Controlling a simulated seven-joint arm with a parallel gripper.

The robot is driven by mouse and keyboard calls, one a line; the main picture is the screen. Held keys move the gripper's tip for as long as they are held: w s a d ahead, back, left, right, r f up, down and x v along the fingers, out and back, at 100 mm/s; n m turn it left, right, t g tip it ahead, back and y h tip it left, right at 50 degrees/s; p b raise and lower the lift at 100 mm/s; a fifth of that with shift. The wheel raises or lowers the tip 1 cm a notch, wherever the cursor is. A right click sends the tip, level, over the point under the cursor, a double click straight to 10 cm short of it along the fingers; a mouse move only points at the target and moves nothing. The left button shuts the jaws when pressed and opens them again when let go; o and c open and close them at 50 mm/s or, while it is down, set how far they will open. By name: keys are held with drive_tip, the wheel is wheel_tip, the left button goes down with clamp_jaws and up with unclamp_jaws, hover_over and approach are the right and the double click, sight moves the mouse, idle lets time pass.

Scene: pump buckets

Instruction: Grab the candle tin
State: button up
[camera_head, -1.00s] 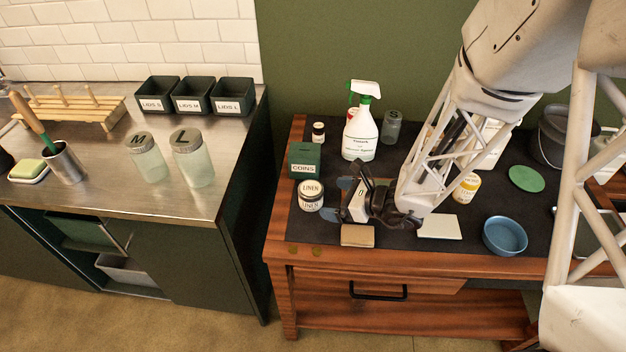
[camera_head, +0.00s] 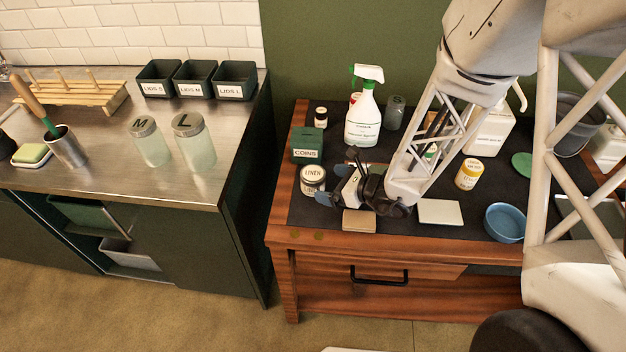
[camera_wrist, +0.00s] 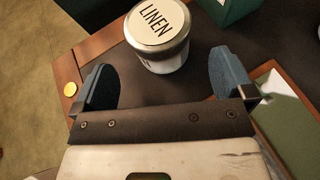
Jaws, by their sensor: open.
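The candle tin (camera_head: 313,182) is a small round tin with a white lid marked LINEN, upright near the left end of the dark-topped wooden bench. In the wrist view the candle tin (camera_wrist: 158,32) is ahead of my gripper, its near side around the line between the fingertips. My gripper (camera_head: 337,178) is open, low over the bench just right of the tin. In the wrist view its two blue finger pads (camera_wrist: 162,62) are wide apart, one on each side of the tin's near part.
A green COINS box (camera_head: 307,146) stands just behind the tin. A tan block (camera_head: 359,220) lies close below my gripper. A spray bottle (camera_head: 363,122), a yellow-labelled jar (camera_head: 468,174), a white pad (camera_head: 440,212) and a blue bowl (camera_head: 505,222) are farther right. The bench's left edge is near.

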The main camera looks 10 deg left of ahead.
sight(317, 175)
drive_tip(key=shift+w+a+f, duration=0.1)
drive_tip(key=shift+a, duration=0.1)
idle(0.3)
drive_tip(key=shift+x, duration=2.55)
drive_tip(key=c, duration=1)
drive_tip(key=shift+c, duration=0.2)
drive_tip(key=shift+r, duration=1.85)
drive_tip(key=s+d, duration=0.2)
drive_tip(key=s, duration=0.3)
drive_tip(key=s+d+r, duration=0.1)
drive_tip(key=s+d, duration=0.1)
drive_tip(key=s, duration=0.2)
drive_tip(key=s+d, duration=0.2)
drive_tip(key=s, duration=0.3)
drive_tip(key=shift+s+d+r, duration=0.15)
drive_tip(key=shift+s+r, duration=0.05)
drive_tip(key=shift+s, duration=0.15)
